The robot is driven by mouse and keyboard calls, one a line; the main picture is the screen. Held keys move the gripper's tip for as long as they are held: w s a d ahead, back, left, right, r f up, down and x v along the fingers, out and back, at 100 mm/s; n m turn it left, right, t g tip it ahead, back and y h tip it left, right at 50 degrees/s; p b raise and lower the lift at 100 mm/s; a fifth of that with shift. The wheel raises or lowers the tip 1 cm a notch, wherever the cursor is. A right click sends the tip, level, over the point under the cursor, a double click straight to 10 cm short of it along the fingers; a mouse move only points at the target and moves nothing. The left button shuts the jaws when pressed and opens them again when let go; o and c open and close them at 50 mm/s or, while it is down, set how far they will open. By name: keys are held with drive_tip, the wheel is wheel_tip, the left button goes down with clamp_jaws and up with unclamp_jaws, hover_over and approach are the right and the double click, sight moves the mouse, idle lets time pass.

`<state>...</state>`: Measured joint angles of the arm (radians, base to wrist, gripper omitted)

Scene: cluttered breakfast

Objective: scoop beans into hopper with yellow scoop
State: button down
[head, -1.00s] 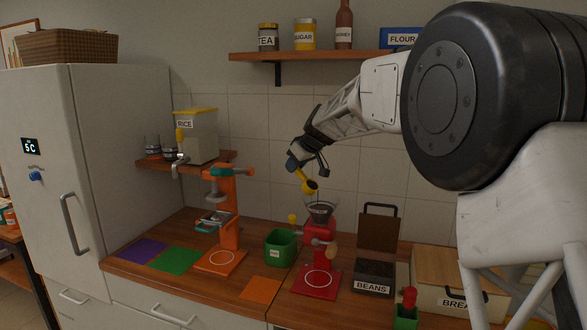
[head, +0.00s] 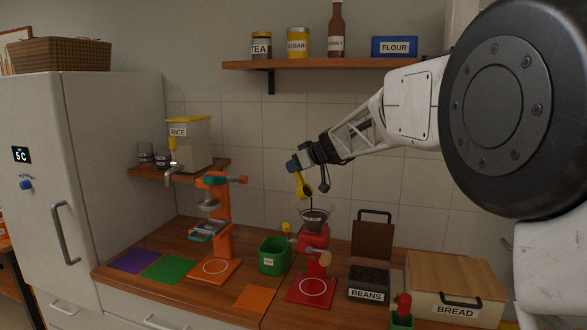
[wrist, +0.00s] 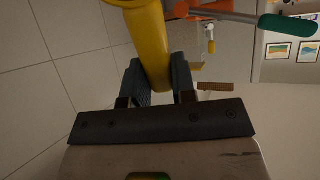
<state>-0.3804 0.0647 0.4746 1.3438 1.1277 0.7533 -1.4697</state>
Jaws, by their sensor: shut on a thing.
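The yellow scoop (head: 303,188) is held above the red grinder (head: 314,240), its bowl tilted downward over the clear hopper (head: 315,214). Dark beans show in the hopper. A thin dark streak shows between scoop and hopper; I cannot tell if it is falling beans. My gripper (head: 297,166) is shut on the scoop handle. In the wrist view the yellow handle (wrist: 148,45) sits between the two dark fingers of my gripper (wrist: 158,82); the bowl is mostly out of that view. The beans box (head: 368,282) stands open to the right, with dark beans inside.
A green bin (head: 273,255) stands close left of the grinder. An orange machine (head: 222,235) is further left. A bread box (head: 456,285) and a small green container with a red-handled item (head: 402,312) stand at the right. Coloured mats lie at the front left.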

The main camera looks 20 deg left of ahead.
drive_tip(key=shift+s+d+r+t+y, duration=0.2)
drive_tip(key=shift+d+r+t+y, duration=0.1)
drive_tip(key=shift+d+y, duration=0.3)
drive_tip(key=shift+s+d+r+t+y, duration=0.2)
drive_tip(key=shift+d+r+t+y, duration=0.1)
drive_tip(key=shift+d+y, duration=0.25)
drive_tip(key=shift+s+d+r+t+y, duration=0.1)
drive_tip(key=shift+s+d+t+y, duration=0.15)
drive_tip(key=shift+d+y, duration=0.35)
drive_tip(key=shift+s+d+r+t+y, duration=0.1)
drive_tip(key=shift+s+d+t+y, duration=0.25)
drive_tip(key=shift+y, duration=0.3)
drive_tip(key=shift+w+d, duration=0.1)
idle(1.2)
